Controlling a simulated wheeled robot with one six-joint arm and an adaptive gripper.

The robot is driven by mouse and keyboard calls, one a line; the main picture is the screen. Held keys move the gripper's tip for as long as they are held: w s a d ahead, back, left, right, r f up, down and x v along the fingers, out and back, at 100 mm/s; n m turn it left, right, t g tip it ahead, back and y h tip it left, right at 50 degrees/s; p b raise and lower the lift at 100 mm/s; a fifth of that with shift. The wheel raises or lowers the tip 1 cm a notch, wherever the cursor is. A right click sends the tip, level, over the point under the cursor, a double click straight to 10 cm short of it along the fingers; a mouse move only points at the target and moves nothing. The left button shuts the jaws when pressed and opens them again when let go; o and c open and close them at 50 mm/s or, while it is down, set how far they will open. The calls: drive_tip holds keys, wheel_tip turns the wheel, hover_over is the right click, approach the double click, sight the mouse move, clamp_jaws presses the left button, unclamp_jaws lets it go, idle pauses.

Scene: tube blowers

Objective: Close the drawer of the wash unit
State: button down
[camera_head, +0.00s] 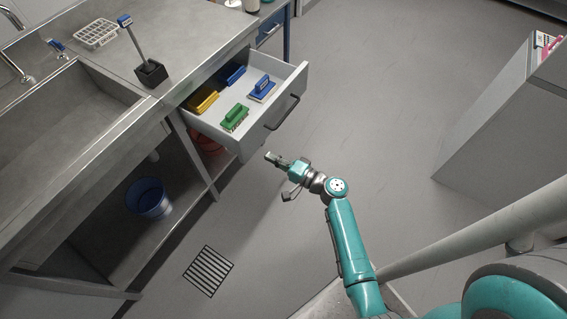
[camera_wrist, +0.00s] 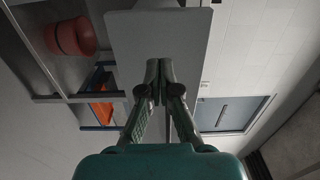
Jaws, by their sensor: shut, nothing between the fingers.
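The wash unit (camera_head: 75,88) is a steel counter with a sink at the left of the head view. Its drawer (camera_head: 247,135) is pulled out, with several brushes inside and a dark bar handle (camera_head: 282,112) on its front. My gripper (camera_head: 268,156) is shut and empty, just in front of and below the drawer's near corner. In the wrist view my gripper (camera_wrist: 156,65) shows its fingertips together against the view of a grey panel (camera_wrist: 185,35), which looks like part of the drawer. Whether they touch it I cannot tell.
A blue bucket (camera_head: 149,198) stands on the lower shelf under the sink. A brush in a black holder (camera_head: 151,73) stands on the counter. A floor drain (camera_head: 208,270) lies in front. A grey cabinet (camera_head: 500,110) stands at the right. The floor between is clear.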

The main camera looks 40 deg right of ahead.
sight(249, 145)
drive_tip(key=x, duration=0.6)
drive_tip(key=shift+w+a, duration=0.2)
drive_tip(key=shift+w, duration=0.05)
drive_tip(key=shift+w, duration=0.15)
